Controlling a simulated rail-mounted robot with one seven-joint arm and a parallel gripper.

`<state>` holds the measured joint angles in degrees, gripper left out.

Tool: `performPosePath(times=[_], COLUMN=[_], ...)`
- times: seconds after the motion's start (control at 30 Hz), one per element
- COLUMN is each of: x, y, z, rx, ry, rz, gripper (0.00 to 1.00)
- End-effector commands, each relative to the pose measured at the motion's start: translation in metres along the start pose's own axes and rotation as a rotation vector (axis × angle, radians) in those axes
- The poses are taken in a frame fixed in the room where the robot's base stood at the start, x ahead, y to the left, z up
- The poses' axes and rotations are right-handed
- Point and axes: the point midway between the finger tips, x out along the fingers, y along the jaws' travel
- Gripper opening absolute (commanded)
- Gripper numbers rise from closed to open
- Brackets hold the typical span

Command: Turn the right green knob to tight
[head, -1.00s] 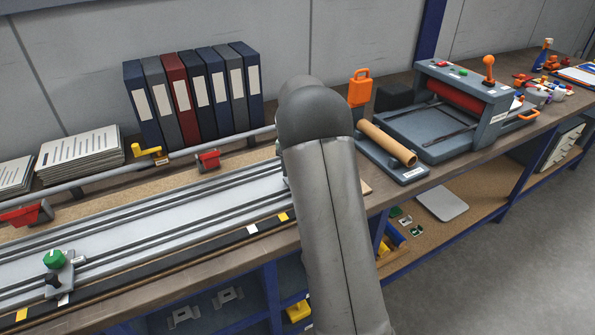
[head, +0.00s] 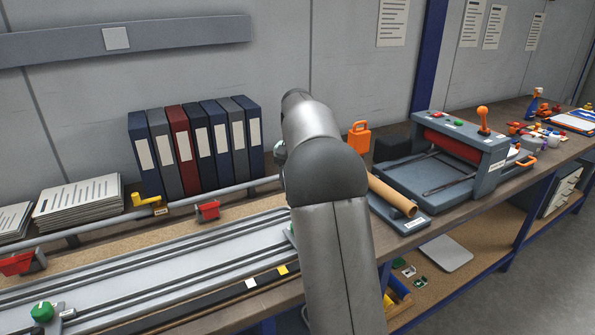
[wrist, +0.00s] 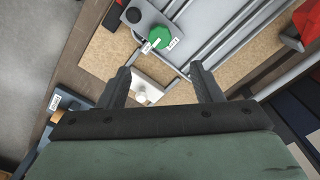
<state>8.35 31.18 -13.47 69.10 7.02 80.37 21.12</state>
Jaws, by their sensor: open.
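The right green knob (wrist: 158,37) shows at the upper middle of the wrist view, on the grey rail plate with two small white labels beside it, too small to read. In the head view only a sliver of green shows beside my arm. My gripper (wrist: 163,80) is open and empty; its two dark fingers point toward the knob, which is beyond the fingertips and not between them. Another green knob (head: 42,312) sits on the rail plate at the lower left of the head view. My arm hides the gripper in the head view.
A white piece (wrist: 148,88) lies between the fingers in the picture. Red clamps (head: 207,210) sit along the grey bar. Binders (head: 195,150) stand behind. A cardboard roll (head: 393,195) lies right of my arm.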

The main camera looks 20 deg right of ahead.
Motion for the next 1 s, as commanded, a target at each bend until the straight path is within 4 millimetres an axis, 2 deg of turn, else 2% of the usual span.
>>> performPosePath(times=[0.1, 0.3, 0.87, 0.93, 1.0], x=[-0.021, -0.036, -0.038, -0.039, -0.04], y=[0.0, 0.0, 0.0, 0.0, 0.001], z=[-0.001, 0.0, 0.0, 0.007, 0.022], rx=[0.0, 0.001, 0.0, -0.011, -0.039], ry=[0.003, 0.0, 0.0, -0.002, -0.004], rz=[-0.001, 0.0, 0.0, -0.004, -0.013], gripper=[0.59, 0.59, 0.59, 0.59, 0.59])
